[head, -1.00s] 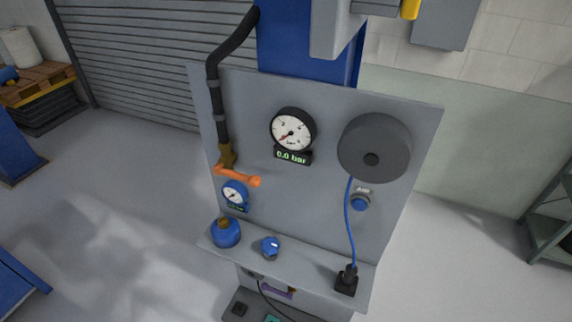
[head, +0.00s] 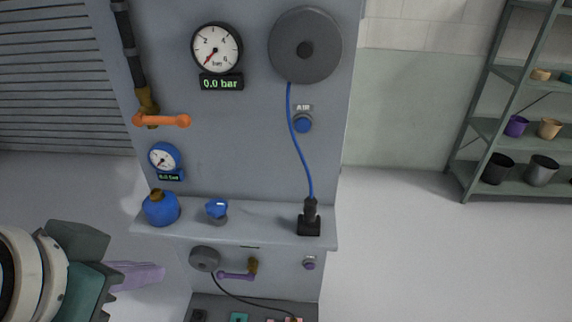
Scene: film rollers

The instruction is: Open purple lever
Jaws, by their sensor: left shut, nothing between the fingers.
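The purple lever (head: 236,276) sits low on the grey panel, below the shelf, in the head view. It lies roughly horizontal, with its right end at a brass valve body (head: 253,266). My left gripper (head: 158,273) comes in from the lower left, its pale purple fingers shut and empty. In the picture it is left of the lever, apart from it. My right gripper is not in view.
An orange lever (head: 162,121) sits higher on the panel. The shelf (head: 265,226) above the purple lever carries a blue bottle (head: 161,208), a blue knob (head: 216,209) and a black plug (head: 310,222). A black cable hangs below. Open floor lies right.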

